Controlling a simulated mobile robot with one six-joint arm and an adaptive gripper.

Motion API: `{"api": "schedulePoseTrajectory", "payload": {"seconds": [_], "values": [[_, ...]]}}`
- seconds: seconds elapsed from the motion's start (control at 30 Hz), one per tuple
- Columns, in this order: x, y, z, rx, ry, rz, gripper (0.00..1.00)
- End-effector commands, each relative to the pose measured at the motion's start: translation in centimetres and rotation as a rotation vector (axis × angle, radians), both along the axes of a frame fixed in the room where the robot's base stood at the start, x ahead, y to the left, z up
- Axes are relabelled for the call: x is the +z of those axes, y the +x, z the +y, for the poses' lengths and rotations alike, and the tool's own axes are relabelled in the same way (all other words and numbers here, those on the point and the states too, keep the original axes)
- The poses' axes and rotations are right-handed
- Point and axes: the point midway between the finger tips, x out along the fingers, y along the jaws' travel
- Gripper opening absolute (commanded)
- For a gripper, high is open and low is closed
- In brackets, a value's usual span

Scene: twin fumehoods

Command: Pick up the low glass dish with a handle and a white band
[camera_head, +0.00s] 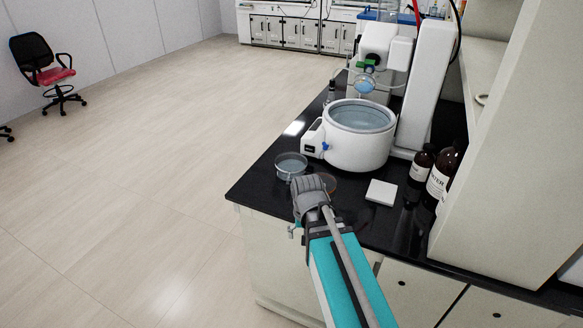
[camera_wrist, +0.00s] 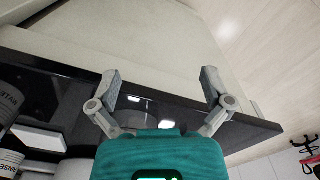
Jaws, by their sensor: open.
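A low round clear glass dish (camera_head: 291,165) stands on the black bench top near its left edge, in the head view. I cannot make out a handle or a white band on it. A second low round dish with a brownish rim (camera_head: 329,182) is partly hidden behind my gripper (camera_head: 309,188). My gripper is just in front of the two dishes, in the picture. In the wrist view my gripper (camera_wrist: 160,80) has its two fingers spread wide, with nothing held between them. The gripper body hides much of the bench there.
A white rotary evaporator with a round water bath (camera_head: 361,130) stands behind the dishes. A white square plate (camera_head: 381,192) and brown bottles (camera_head: 421,165) are to the right. The black bench top (camera_head: 262,180) ends at the left.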

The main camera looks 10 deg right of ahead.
Motion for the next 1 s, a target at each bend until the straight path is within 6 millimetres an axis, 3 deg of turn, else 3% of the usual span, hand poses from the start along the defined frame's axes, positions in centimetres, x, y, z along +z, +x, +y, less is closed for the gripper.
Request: {"api": "schedulePoseTrajectory", "payload": {"seconds": [0.03, 0.2, 0.6, 0.73, 1.0], "values": [[1.6, 1.4, 0.0, -0.048, 0.0, -0.001, 1.0], [5.0, 5.2, -0.1, -0.266, 0.002, -0.006, 1.0], [12.1, 14.0, -0.2, -0.811, 0.009, -0.016, 1.0], [13.4, 17.0, -0.2, -1.002, 0.012, -0.016, 1.0], [13.9, 22.7, -0.3, -1.412, 0.009, -0.006, 1.0]]}}
